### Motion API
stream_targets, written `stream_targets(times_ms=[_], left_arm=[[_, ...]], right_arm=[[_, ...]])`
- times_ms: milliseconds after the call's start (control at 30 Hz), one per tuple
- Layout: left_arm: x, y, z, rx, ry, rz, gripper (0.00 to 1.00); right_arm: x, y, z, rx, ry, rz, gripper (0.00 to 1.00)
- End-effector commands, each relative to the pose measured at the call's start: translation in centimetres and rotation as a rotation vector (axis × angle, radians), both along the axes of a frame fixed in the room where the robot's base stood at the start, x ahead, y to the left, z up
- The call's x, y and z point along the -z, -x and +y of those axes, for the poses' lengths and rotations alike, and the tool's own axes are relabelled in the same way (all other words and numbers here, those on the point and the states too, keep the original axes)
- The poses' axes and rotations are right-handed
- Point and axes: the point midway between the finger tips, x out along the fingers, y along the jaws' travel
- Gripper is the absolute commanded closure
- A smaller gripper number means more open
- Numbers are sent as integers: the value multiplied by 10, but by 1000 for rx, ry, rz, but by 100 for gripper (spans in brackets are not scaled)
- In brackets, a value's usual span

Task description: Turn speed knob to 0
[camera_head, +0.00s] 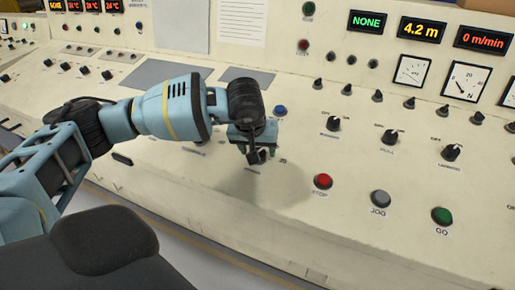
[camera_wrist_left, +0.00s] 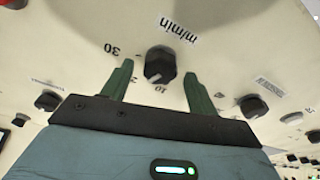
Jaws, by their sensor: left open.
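The speed knob (camera_wrist_left: 160,63) is a black dial on the cream panel, marked "m/min" with 30 and 10 beside it. In the left wrist view it sits between the two green fingers of my left gripper (camera_wrist_left: 159,70). The fingers are spread, with gaps on both sides of the knob. In the head view my left gripper (camera_head: 257,152) points down at the panel, left of the red STOP button (camera_head: 323,181). The gripper largely covers the knob there. The 0 mark and contact with the panel cannot be made out. My right gripper is not in view.
Grey JOG (camera_head: 380,198) and green GO (camera_head: 441,215) buttons lie right of STOP. A blue button (camera_head: 280,111) is just behind the gripper. Several black knobs stand further right. The red display (camera_head: 483,40) reads 0 m/min. The panel's front edge is clear.

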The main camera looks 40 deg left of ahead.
Motion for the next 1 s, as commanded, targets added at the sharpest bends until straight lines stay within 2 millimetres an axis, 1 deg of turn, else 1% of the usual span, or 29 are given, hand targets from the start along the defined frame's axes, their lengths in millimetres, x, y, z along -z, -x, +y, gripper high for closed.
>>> stream_targets(times_ms=[233,267,500,600,833,1000], left_arm=[[1,-1,0,0,0,0,41],[1,0,0,0,0,0,42],[1,0,0,0,1,0,74],[1,0,0,0,1,0,86],[0,-1,0,-18,5,-2,86],[0,-1,-1,-81,21,-5,86]], right_arm=[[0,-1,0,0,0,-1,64],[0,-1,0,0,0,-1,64],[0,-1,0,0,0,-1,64],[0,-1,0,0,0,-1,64],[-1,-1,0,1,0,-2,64],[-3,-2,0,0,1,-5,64]])
